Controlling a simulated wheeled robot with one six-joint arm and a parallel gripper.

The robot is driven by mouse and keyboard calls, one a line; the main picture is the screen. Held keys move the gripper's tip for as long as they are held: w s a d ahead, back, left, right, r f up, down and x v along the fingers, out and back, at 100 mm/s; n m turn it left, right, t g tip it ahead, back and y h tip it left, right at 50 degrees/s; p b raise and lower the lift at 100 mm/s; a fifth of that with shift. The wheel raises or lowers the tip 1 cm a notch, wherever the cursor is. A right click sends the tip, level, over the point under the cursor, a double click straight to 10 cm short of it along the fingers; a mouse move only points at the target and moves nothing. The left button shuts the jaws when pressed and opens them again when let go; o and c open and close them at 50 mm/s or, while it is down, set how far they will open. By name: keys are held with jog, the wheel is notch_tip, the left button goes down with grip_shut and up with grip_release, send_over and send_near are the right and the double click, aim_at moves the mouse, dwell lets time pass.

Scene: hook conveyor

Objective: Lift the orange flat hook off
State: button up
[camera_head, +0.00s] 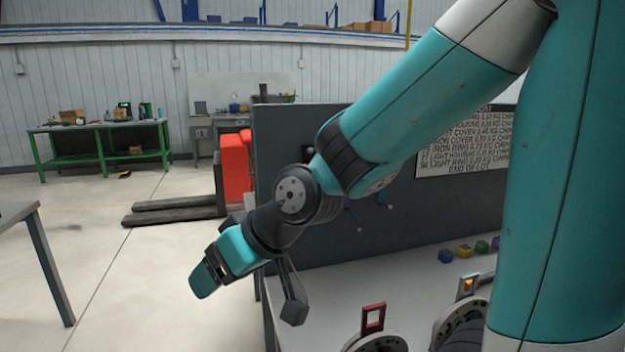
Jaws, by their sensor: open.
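A small upright piece with an orange inner part and pale edges (467,286) stands above a dark round part on the light table, at the lower right. I cannot tell for sure whether it is the orange flat hook; no other orange hook shows clearly. My gripper (290,300) is at the end of my arm, left of centre, to the left of that piece and well apart from it. One dark grey finger hangs down clearly; the other is mostly hidden by the wrist. It is open, and nothing shows in it.
A red upright frame (373,319) stands on another round part nearby. Several coloured blocks (463,251) sit on the table (350,288) below a dark panel (300,130) with a text sign (465,145). Small purple and teal pieces hang at the panel. Open floor lies left.

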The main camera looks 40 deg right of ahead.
jog(key=w+d+r+m+t+h+p, duration=0.1)
jog(key=w+d+r+m+t+h, duration=0.1)
jog(key=w+d+t, duration=0.3)
jog(key=w+d+r+m+h, duration=0.1)
jog(key=w+d+m+h, duration=0.1)
jog(key=d, duration=0.5)
jog(key=m+t+h+p, duration=0.2)
jog(key=m+t+h, duration=0.2)
jog(key=h, duration=0.5)
send_near(311, 150)
jog(key=p+x, duration=0.5)
jog(key=p, duration=0.3)
jog(key=shift+w+f, duration=0.15)
jog(key=shift+f, duration=0.05)
jog(key=shift+w+d+f+p, duration=0.1)
jog(key=shift+w+d+p, duration=0.1)
jog(key=shift+w+p, duration=0.25)
jog(key=p+x, duration=0.3)
jog(key=x, duration=0.1)
jog(key=shift+r+p, duration=0.3)
jog(key=shift+p, duration=0.05)
jog(key=shift+w+d+f, duration=0.2)
jog(key=shift+w+d, duration=0.1)
jog(key=shift+w, duration=0.1)
grip_shut()
